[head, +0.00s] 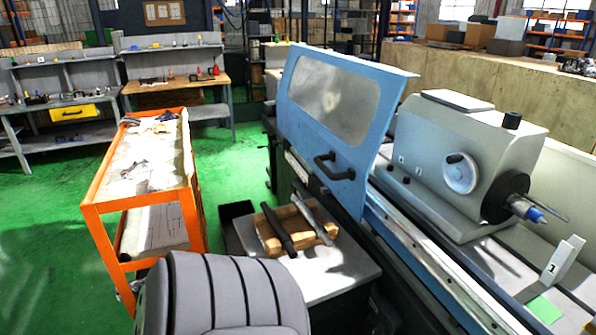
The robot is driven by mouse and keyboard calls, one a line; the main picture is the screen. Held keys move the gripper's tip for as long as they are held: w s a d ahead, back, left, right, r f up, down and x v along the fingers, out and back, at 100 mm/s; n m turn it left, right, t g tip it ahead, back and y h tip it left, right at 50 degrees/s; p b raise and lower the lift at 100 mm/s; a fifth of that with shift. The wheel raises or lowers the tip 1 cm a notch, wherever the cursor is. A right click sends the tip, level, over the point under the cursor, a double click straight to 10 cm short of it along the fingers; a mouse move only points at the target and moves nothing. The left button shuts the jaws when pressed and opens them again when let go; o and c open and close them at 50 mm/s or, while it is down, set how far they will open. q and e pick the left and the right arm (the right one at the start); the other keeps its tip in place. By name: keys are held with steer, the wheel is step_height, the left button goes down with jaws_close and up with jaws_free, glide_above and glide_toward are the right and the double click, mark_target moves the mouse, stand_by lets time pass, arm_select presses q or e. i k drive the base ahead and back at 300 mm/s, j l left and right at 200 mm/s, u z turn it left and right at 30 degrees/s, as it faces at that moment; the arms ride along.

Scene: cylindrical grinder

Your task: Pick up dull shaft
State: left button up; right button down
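A dark, matte shaft (278,230) lies on a wooden holder (268,240) on a small grey table. It is the duller of two shafts there. A brighter, shiny metal shaft (314,220) lies beside it on the right, apart from it. Both lie at a slant, with their near ends toward the lower right. Neither of my grippers is in the head view, and nothing is holding the shafts.
The small grey table (330,276) stands against the grinder (480,165), whose blue door (340,110) rises behind. A grey ribbed chair back (225,300) stands in front, close to the table. An orange cart (192,205) is at left. Green floor is clear farther left.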

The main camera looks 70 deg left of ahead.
mark_target(281, 233)
steer(key=u, duration=2.35)
steer(key=z, duration=1.75)
steer(key=u, duration=1.7)
steer(key=i+j+z, duration=0.15)
steer(key=z, duration=0.3)
